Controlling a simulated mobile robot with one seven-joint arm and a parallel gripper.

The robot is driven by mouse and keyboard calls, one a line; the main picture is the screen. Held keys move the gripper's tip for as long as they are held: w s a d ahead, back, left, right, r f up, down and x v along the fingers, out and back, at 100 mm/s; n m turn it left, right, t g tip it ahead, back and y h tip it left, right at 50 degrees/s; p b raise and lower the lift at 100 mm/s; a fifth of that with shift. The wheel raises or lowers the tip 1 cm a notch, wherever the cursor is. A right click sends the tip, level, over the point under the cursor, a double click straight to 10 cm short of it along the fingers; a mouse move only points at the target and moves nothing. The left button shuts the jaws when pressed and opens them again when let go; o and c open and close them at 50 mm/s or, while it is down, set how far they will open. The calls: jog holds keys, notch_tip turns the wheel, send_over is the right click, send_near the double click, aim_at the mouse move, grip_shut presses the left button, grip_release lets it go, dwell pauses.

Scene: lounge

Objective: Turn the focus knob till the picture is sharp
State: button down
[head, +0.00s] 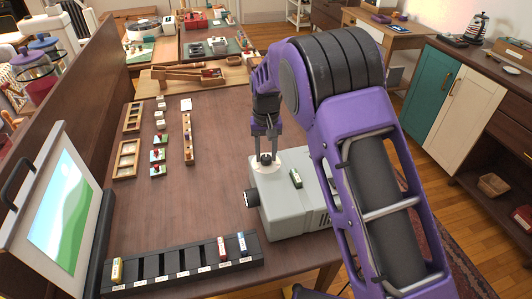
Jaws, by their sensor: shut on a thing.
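A grey projector (290,198) stands on the brown table (215,140), its dark lens (252,198) facing left. My gripper (266,160) points down over the back left part of the projector's top. Its fingers are shut on a dark knob (265,158) there, which they partly hide. On the left, an upright screen (62,212) shows a picture of green hills and a pale sky; its edges look soft, but it is too small to judge the sharpness surely.
A black slotted rack (180,268) with a few slides stands at the front. Wooden trays (127,158) and small blocks lie at the left. Bare tabletop lies between rack and trays.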

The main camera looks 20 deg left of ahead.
aim_at(266, 157)
jog(key=shift+c, duration=2.2)
grip_release()
jog(key=shift+r, duration=0.1)
notch_tip(266, 157, up, 17)
jog(key=p, duration=0.1)
jog(key=shift+r, duration=0.2)
